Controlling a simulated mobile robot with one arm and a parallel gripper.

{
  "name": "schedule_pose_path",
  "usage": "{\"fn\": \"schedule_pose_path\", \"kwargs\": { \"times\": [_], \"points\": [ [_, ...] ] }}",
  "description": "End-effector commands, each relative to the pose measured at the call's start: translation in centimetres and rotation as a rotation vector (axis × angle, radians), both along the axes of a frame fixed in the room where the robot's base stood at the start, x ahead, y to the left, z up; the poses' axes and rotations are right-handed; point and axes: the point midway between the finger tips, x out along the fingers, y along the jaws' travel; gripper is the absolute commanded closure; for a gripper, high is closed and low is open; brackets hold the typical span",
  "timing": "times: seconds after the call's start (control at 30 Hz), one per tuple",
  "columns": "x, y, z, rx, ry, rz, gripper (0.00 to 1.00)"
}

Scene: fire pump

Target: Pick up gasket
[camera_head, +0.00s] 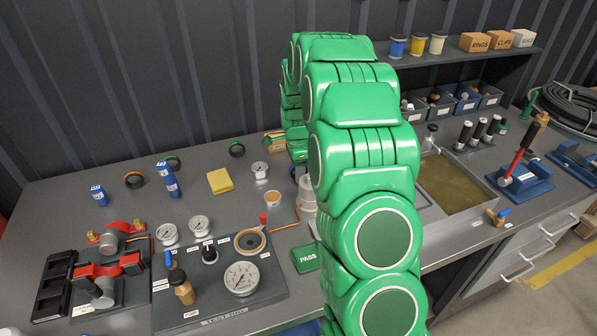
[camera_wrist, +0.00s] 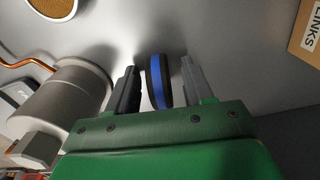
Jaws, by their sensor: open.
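In the wrist view, a black ring with a blue band (camera_wrist: 158,82), which looks like a gasket, is seen nearly edge-on. My gripper (camera_wrist: 159,68) is open, with one dark finger on each side of it. Other rings lie on the bench there: an orange and black one (camera_head: 134,180), and two dark ones with green, one near the blue bottles and one farther right (camera_head: 237,149).
A grey cylinder (camera_wrist: 65,98) with a copper pipe (camera_wrist: 35,57) stands left of my gripper in the wrist view. A cardboard box marked LINKS (camera_wrist: 308,35) is at the upper right. In the head view, a yellow pad (camera_head: 220,181) and test rig (camera_head: 222,290) lie left of my arm.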

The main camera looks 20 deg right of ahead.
Motion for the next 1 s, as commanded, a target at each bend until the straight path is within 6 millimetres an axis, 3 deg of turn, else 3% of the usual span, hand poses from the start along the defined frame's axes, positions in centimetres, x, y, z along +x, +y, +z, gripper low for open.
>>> {"fn": "schedule_pose_path", "kwargs": {
  "times": [0.03, 0.37, 0.77, 1.0],
  "points": [
    [0.0, 0.0, 0.0, 0.0, 0.0, 0.0, 0.49],
    [0.0, 0.0, 0.0, 0.0, 0.0, 0.0, 0.99],
    [0.0, 0.0, 0.6, 0.0, -0.001, -0.001, 1.0],
    [0.1, -0.1, 3.4, 0.0, -0.004, -0.001, 1.0]
  ]
}}
